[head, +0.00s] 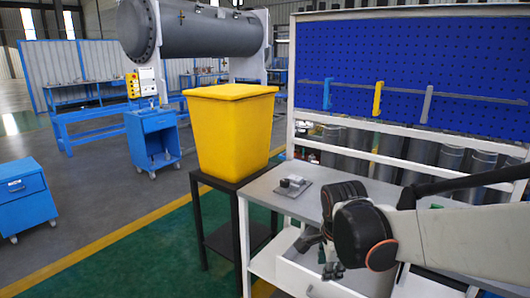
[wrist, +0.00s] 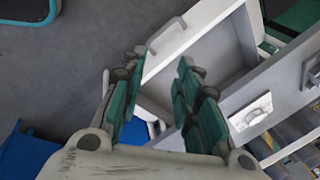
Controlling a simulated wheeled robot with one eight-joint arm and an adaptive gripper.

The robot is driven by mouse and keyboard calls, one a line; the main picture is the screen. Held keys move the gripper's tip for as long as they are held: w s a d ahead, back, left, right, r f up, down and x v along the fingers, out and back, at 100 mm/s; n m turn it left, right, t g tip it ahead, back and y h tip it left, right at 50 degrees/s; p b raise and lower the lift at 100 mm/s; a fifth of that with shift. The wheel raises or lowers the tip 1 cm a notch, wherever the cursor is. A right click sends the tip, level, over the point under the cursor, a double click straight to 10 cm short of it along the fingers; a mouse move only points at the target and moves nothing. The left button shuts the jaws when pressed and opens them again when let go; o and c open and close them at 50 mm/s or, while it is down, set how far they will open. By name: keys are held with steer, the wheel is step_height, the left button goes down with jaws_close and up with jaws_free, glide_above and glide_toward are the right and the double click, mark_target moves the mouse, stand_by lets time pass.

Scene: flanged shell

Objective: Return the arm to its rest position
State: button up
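My arm (head: 450,240) reaches in from the right in the head view, over the front of the white workbench. My gripper (head: 328,256) points down near an open drawer (head: 306,278) below the worktop (head: 268,188). In the wrist view, the two green-padded fingers of my gripper (wrist: 158,75) are spread apart with nothing between them. The open drawer (wrist: 203,62) lies beyond the fingers there, its handle (wrist: 166,35) at the front. The part of its inside that shows looks empty; the fingers hide some of it.
Small metal parts (head: 292,184) lie on a plate on the worktop. A yellow bin (head: 232,130) stands on a black stand left of the bench. A blue pegboard (head: 420,60) rises behind. The green and grey floor to the left is open, with blue cabinets (head: 152,138) farther off.

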steer(key=s+d+r+n+t, duration=0.1)
steer(key=s+r+n+t, duration=0.1)
steer(key=s+n, duration=0.6)
steer(key=s+d+r+n+t, duration=0.1)
steer(key=s+d+r+n, duration=0.1)
steer(key=s+n, duration=0.7)
steer(key=shift+s+d+r+n+t+y, duration=0.3)
steer(key=shift+s+r+t+y, duration=0.1)
steer(key=shift+r, duration=0.25)
